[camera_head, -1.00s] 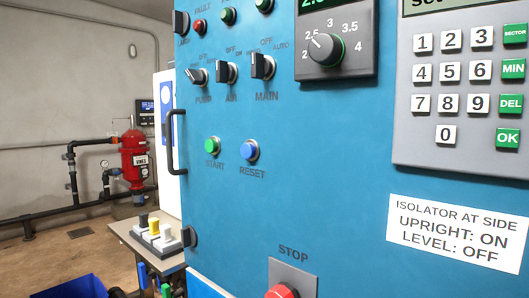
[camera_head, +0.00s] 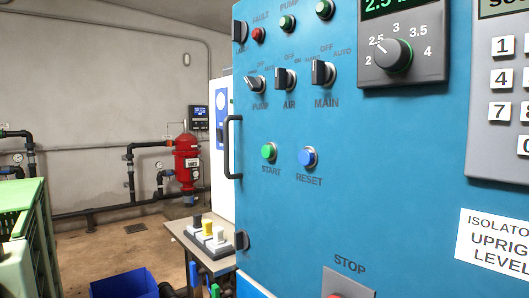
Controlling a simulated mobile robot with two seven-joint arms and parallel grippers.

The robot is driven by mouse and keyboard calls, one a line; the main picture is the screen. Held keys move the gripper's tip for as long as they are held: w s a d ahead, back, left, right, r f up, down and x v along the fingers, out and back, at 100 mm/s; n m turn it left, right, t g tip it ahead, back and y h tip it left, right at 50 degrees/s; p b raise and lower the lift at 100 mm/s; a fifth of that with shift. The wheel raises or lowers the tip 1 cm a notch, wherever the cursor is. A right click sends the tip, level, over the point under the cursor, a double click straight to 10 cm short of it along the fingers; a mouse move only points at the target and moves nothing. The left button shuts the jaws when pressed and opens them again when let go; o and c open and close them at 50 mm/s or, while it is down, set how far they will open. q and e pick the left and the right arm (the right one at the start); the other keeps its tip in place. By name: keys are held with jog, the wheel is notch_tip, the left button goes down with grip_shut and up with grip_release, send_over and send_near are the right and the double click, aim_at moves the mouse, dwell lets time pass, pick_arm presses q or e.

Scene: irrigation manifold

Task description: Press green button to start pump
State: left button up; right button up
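The green START button (camera_head: 268,152) sits on the front of the blue control cabinet (camera_head: 400,190), near its left edge. Its label START is just below it. The blue RESET button (camera_head: 308,157) is to its right. The red STOP button (camera_head: 338,296) is low on the panel and cut off by the bottom edge. Neither of my grippers shows in the head view, and nothing covers the green button.
A black handle (camera_head: 230,146) sticks out at the cabinet's left edge. Left of it stand a small table (camera_head: 186,234) with coloured switches, a blue bin (camera_head: 124,284) and green crates (camera_head: 30,222). Open floor (camera_head: 95,250) lies between the crates and the table.

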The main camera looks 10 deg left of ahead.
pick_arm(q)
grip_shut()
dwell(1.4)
